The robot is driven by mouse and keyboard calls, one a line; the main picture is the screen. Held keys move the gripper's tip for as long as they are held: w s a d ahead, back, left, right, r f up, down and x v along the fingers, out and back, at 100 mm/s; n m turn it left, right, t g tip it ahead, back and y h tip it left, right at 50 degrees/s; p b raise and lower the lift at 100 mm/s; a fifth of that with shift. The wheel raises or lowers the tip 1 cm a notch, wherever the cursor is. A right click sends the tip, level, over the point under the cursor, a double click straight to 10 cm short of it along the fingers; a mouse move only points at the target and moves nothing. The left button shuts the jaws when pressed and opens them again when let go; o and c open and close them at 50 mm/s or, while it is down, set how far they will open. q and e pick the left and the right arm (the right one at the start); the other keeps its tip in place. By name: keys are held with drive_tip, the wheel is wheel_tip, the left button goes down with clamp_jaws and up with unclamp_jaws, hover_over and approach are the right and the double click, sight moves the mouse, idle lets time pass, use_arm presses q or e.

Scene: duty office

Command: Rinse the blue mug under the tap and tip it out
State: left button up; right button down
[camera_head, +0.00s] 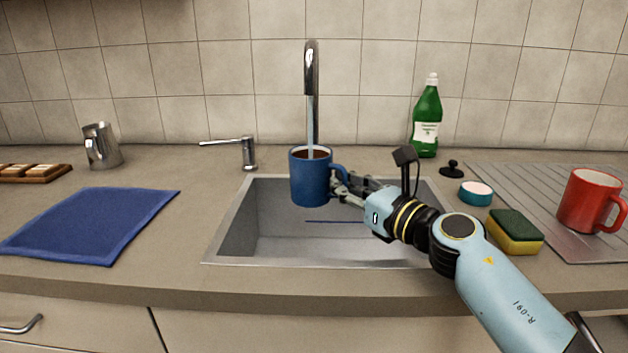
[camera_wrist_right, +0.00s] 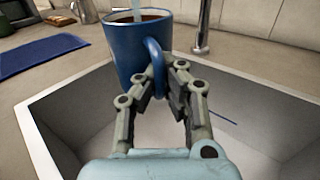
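The blue mug (camera_head: 309,180) is upright over the sink (camera_head: 290,250), under the tap (camera_head: 311,68). A stream of water (camera_head: 311,125) runs from the tap into the mug, and brown liquid shows inside its rim. My right gripper (camera_head: 340,185) is shut on the mug's handle at the right side. In the right wrist view the mug (camera_wrist_right: 135,55) also stands upright, with its handle between the fingers of my right gripper (camera_wrist_right: 160,85). My left gripper is not in view.
A lever (camera_head: 240,148) stands left of the tap. A blue cloth (camera_head: 90,222) and steel jug (camera_head: 101,147) lie left. Right are a green bottle (camera_head: 427,118), black plug (camera_head: 452,169), round tin (camera_head: 476,193), sponge (camera_head: 515,232) and red mug (camera_head: 588,200) on the drainboard (camera_head: 520,190).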

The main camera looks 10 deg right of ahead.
drive_tip(key=shift+d+r, duration=0.1)
idle(0.4)
drive_tip(key=s+d+b, duration=0.2)
drive_tip(key=s+d, duration=0.1)
drive_tip(key=d, duration=0.4)
drive_tip(key=shift+s+d, duration=0.15)
drive_tip(key=shift+d, duration=0.2)
idle(0.4)
